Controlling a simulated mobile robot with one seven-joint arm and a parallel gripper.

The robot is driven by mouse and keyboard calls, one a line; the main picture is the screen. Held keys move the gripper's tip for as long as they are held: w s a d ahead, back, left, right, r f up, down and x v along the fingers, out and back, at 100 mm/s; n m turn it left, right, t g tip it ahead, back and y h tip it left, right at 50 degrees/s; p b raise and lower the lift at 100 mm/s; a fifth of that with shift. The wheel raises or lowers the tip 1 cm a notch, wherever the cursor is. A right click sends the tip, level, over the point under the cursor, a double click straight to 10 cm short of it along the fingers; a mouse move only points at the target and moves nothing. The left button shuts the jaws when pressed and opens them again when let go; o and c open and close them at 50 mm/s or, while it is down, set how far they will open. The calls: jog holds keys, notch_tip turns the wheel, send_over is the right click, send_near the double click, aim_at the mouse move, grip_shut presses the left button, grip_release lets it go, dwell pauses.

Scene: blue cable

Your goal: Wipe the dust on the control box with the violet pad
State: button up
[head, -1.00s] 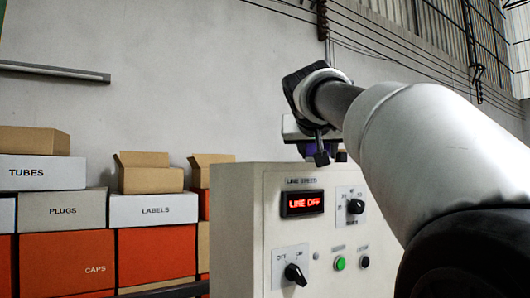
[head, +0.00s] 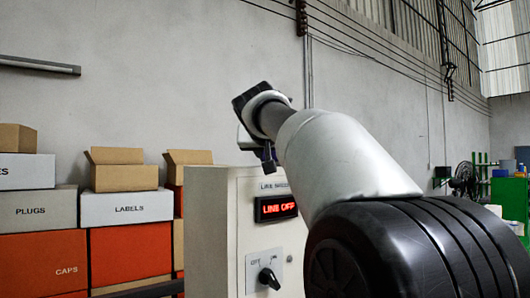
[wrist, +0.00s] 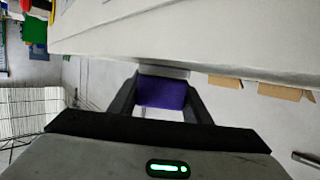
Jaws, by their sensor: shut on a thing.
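The control box (head: 210,222) is a pale cabinet with a lit red display (head: 276,208) and a black knob (head: 268,278). My arm covers the right part of its front. My gripper (wrist: 162,82) is shut on the violet pad (wrist: 162,95), which shows between its two dark fingers in the wrist view. In the head view my gripper is near the box's top edge, mostly hidden by my wrist. A wide pale surface, seemingly the control box, fills the top of the wrist view. I cannot tell whether the pad touches it. I can make out no dust.
Stacked cartons and bins, among them the white LABELS box (head: 127,208) and an orange CAPS bin (head: 40,262), stand left of the control box. A fan (head: 464,180) and a green cabinet (head: 508,198) stand far back at the right. Open air lies above the box.

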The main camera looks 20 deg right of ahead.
jog(key=shift+a+f, duration=0.15)
jog(key=shift+a, duration=0.4)
jog(key=shift+s+a+b, duration=0.35)
jog(key=shift+a+b, duration=0.1)
jog(key=shift+a, duration=0.2)
jog(key=shift+s+d+b, duration=0.2)
jog(key=shift+s+b, duration=0.1)
jog(key=shift+s, duration=0.2)
jog(key=shift+s+d+b, duration=0.2)
jog(key=shift+s+b, duration=0.1)
jog(key=shift+s, duration=0.2)
jog(key=shift+s+d+r+b, duration=0.1)
jog(key=shift+s+d+b, duration=0.2)
jog(key=shift+s, duration=0.55)
jog(key=shift+s+d+r+b, duration=0.1)
jog(key=shift+s+d+b, duration=0.25)
jog(key=shift+s, duration=0.45)
jog(key=shift+s+d+b, duration=0.3)
jog(key=shift+s, duration=0.55)
notch_tip(320, 180, up, 6)
jog(key=p, duration=0.5)
jog(key=shift+p, duration=0.3)
jog(key=shift+r, duration=0.15)
